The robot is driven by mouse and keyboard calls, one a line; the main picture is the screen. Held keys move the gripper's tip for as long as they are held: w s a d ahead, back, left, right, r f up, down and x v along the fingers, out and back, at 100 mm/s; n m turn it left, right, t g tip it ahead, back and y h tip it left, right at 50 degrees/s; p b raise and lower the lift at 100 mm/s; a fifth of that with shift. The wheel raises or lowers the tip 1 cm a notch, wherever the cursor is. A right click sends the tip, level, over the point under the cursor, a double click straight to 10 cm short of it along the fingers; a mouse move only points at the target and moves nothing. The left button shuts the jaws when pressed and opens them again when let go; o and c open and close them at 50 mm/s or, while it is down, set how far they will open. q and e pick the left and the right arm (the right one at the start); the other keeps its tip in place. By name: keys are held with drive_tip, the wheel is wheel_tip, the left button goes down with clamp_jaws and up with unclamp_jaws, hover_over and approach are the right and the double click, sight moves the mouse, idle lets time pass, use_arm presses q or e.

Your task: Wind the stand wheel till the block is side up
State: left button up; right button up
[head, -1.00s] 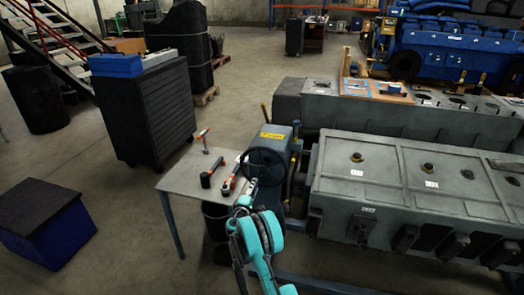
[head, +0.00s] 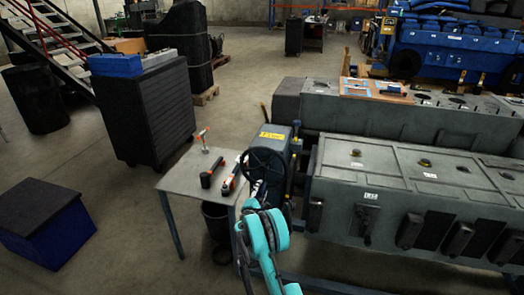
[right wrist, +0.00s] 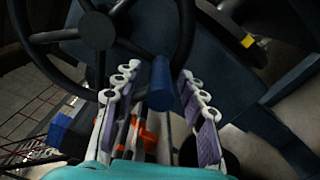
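The stand wheel (head: 266,168) is a dark spoked handwheel on the blue-grey gear housing at the end of the stand. In the right wrist view the wheel (right wrist: 97,30) fills the upper left, with its blue handle (right wrist: 162,85) pointing toward me. My right gripper (right wrist: 160,75) has its fingers apart on either side of this handle, with narrow gaps showing; contact is not clear. In the head view my right gripper (head: 258,190) is at the wheel's lower edge. The grey block (head: 390,170) is tilted, with covers on its near face. My left gripper is not in view.
A small table (head: 180,183) with tools stands just left of the wheel, a dark bin (head: 217,222) below it. A second grey block (head: 400,118) lies behind. A dark cabinet (head: 150,115) and a blue box (head: 50,225) stand left. Floor between them is clear.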

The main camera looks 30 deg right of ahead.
drive_tip(key=shift+a, duration=0.15)
drive_tip(key=v, duration=0.6)
drive_tip(key=shift+s+a, duration=0.25)
drive_tip(key=shift+a, duration=0.05)
